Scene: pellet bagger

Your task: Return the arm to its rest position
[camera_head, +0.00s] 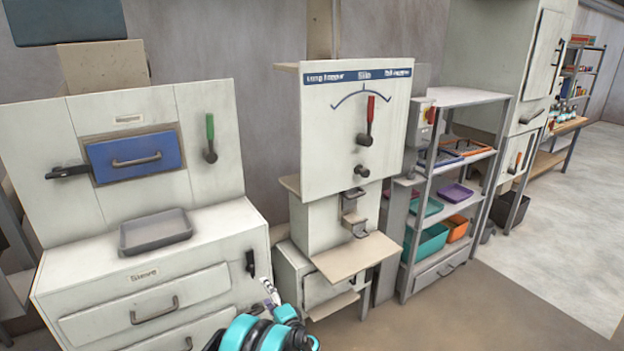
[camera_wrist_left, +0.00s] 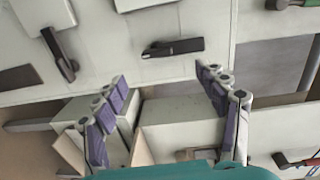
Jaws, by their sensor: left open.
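My left arm (camera_head: 262,335), teal and black, comes in at the bottom edge of the head view. The tip of my left gripper (camera_head: 270,292) shows in front of the white cabinet's right side, below a small black handle (camera_head: 250,263). In the left wrist view my left gripper (camera_wrist_left: 163,78) has its two purple-padded fingers spread apart, with nothing between them. Beyond the fingers there are pale panels and a black handle (camera_wrist_left: 173,47); I cannot tell how far off they are. My right gripper is in neither view.
A white cabinet (camera_head: 150,270) with a blue drawer (camera_head: 137,156), green lever (camera_head: 210,138) and grey tray (camera_head: 155,231) stands left. A machine with a red-lever dial panel (camera_head: 340,150) and a protruding shelf (camera_head: 355,257) stands centre. A shelf rack (camera_head: 462,97) follows. Open floor (camera_head: 545,240) lies right.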

